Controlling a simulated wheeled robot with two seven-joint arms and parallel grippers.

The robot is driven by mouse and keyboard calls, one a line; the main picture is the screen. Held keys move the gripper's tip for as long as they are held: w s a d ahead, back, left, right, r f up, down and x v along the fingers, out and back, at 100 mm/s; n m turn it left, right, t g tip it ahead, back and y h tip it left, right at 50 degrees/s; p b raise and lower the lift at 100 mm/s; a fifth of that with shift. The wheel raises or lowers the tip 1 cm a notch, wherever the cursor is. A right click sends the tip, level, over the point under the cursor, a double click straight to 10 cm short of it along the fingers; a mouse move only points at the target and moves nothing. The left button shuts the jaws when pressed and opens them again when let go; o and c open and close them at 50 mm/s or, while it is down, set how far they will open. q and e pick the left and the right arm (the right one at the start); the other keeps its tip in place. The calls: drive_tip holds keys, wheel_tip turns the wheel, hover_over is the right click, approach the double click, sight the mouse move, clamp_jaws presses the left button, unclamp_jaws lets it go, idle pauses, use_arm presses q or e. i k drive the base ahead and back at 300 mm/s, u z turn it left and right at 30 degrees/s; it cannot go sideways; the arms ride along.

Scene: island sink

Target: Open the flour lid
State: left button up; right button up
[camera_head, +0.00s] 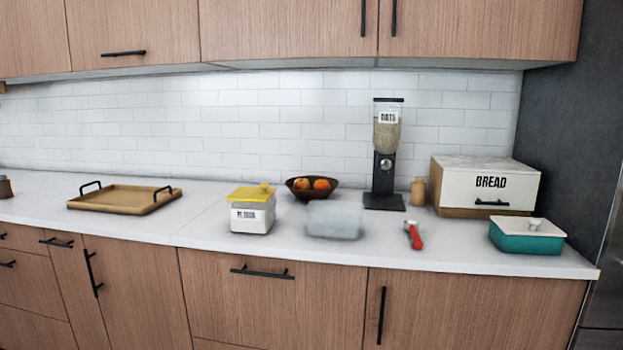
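The flour container (251,218) is a clear box with a white label, standing upright on the white counter left of the middle. The label's lettering is too small to read surely. Its yellow lid (251,193) sits on top, with a small knob, and appears closed. Neither of my grippers shows in the head view.
Beside the container on its right is a translucent tub (334,220), with a fruit bowl (312,196) behind. Further right are an oats dispenser (386,155), a red-handled tool (413,236), a bread box (484,186) and a teal dish (527,238). A wooden tray (122,199) lies left.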

sight(262, 193)
drive_tip(key=u, duration=0.25)
drive_tip(key=i, duration=0.8)
drive_tip(key=u, duration=1.1)
drive_tip(key=i, duration=0.2)
drive_tip(key=u, duration=0.15)
